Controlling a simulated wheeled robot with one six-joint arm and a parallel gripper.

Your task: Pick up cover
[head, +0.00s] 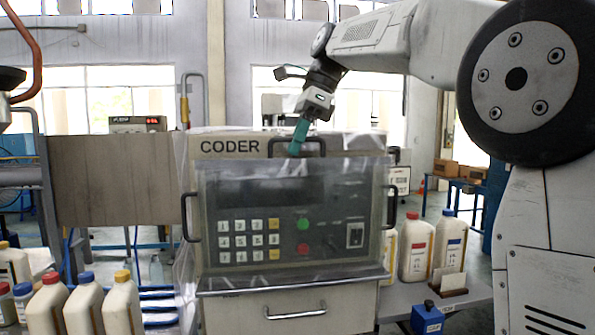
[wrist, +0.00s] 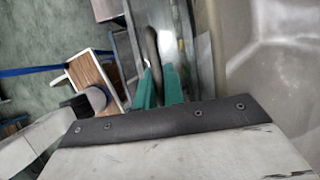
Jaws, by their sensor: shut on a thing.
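The cover (head: 345,172) is a clear plastic sheet over the front panel of the grey coder machine (head: 225,147). A dark handle (head: 318,138) stands up at its top edge. My gripper (head: 297,149) has teal fingers and points down at this handle from above. In the wrist view, the teal fingers of my gripper (wrist: 159,74) are closed around the dark curved handle (wrist: 151,40). The handle's lower part is hidden behind the fingers. The cover lies against the panel, with the keypad showing through it.
Dark side handles (head: 189,217) stick out from the machine. White bottles with coloured caps stand left (head: 85,305) and right (head: 416,248). A blue box (head: 427,318) is at the lower right.

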